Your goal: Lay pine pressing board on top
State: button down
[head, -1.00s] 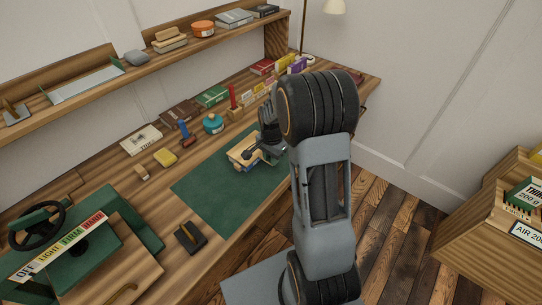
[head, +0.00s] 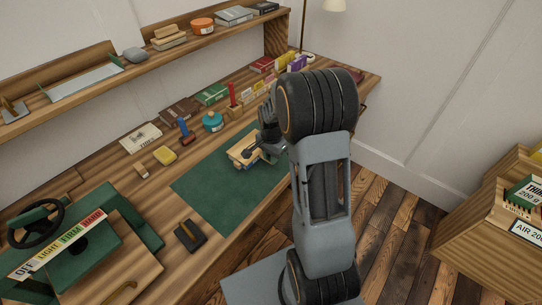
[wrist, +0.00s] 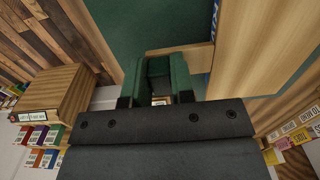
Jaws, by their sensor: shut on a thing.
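A pale pine pressing board (head: 240,152) is at the far part of the green mat (head: 225,195) in the head view. In the wrist view its broad pale face (wrist: 262,45) fills the right side, with a narrower wooden strip reaching left to my fingertips. My gripper (head: 262,150) is shut on the board; its green-padded fingers (wrist: 166,66) meet that strip. A bit of blue (wrist: 214,22) shows by the board's edge, and what it belongs to is largely hidden. I cannot tell whether the board touches what is beneath it.
A green press with a black wheel (head: 38,222) and a strip marked OFF, LIGHT, FIRM, HARD stands at the left front. A dark block (head: 190,236), yellow sponge (head: 165,155), blue-handled tool (head: 185,131) and teal pot (head: 212,121) lie around the mat. The mat's near half is clear.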

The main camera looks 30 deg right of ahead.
jog(key=shift+f, duration=0.1)
jog(key=c, duration=0.9)
grip_release()
notch_tip(320, 180, up, 14)
jog(key=shift+p, duration=0.4)
jog(key=s+a+r+n+t+p, duration=0.1)
jog(key=s+a+r+n, duration=0.1)
jog(key=s+a+n, duration=0.1)
jog(key=s+a+r+n+t+p, duration=0.1)
jog(key=s+a+r+n, duration=0.1)
jog(key=s+n, duration=0.4)
jog(key=s+a+r+n+t+p, duration=0.1)
jog(key=s+a+r+n+p, duration=0.1)
jog(key=s+a+n, duration=0.2)
jog(key=shift+s+a+r+t, duration=0.15)
jog(key=shift+s+a, duration=0.1)
jog(key=shift+s, duration=0.55)
jog(key=shift+s+a+r+t, duration=0.1)
jog(key=shift+s+a+t, duration=0.1)
jog(key=shift+s, duration=0.55)
